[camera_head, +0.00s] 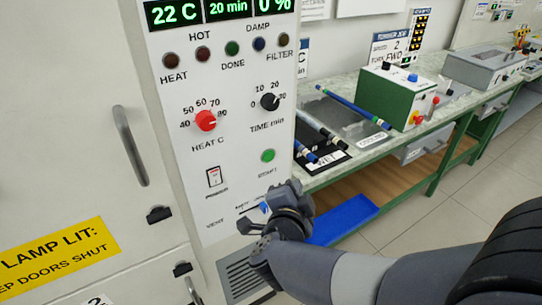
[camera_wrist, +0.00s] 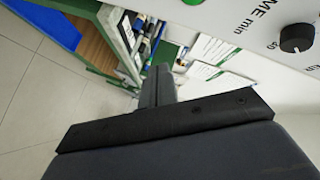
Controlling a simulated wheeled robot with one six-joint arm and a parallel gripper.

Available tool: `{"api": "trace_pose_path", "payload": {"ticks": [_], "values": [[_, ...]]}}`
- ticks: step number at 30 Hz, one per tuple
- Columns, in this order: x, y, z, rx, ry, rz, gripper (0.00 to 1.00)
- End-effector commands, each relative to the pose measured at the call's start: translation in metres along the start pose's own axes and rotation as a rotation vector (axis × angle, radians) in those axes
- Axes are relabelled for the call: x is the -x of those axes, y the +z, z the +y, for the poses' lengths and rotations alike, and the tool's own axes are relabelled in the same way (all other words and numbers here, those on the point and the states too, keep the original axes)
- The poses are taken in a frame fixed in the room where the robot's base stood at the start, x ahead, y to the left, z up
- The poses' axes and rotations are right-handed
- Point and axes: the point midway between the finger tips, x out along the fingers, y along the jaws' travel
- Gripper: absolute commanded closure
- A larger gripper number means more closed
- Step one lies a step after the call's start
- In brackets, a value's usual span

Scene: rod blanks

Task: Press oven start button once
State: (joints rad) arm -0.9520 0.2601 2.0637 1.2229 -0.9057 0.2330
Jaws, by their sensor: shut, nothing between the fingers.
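The green round start button (camera_head: 268,155) sits on the white oven panel (camera_head: 225,100), below the black time knob (camera_head: 270,101) and above the word START. In the wrist view, the green button (camera_wrist: 200,3) is cut off by the top edge. My gripper (camera_head: 293,192) is below and slightly right of the button in the head view, apart from it, covering part of the lower panel. In the wrist view its fingers (camera_wrist: 158,85) are together and empty. The displays (camera_head: 220,10) read 22 C, 20 min and 0 %.
The red heat knob (camera_head: 205,120) and a rocker switch (camera_head: 214,177) are left of the button. Oven doors with a handle (camera_head: 131,145) stand further left. On the right, a bench (camera_head: 345,165) holds rods, trays and a green box (camera_head: 397,97). Open floor lies front right.

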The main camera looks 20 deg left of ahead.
Motion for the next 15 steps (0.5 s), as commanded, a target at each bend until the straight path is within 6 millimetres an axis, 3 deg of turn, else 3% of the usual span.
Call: {"api": "trace_pose_path", "payload": {"ticks": [8, 15], "values": [[-0.007, 0.004, -0.005, 0.001, 0.000, -0.001, 1.00], [-0.029, 0.020, -0.021, 0.002, 0.001, 0.000, 1.00]]}}
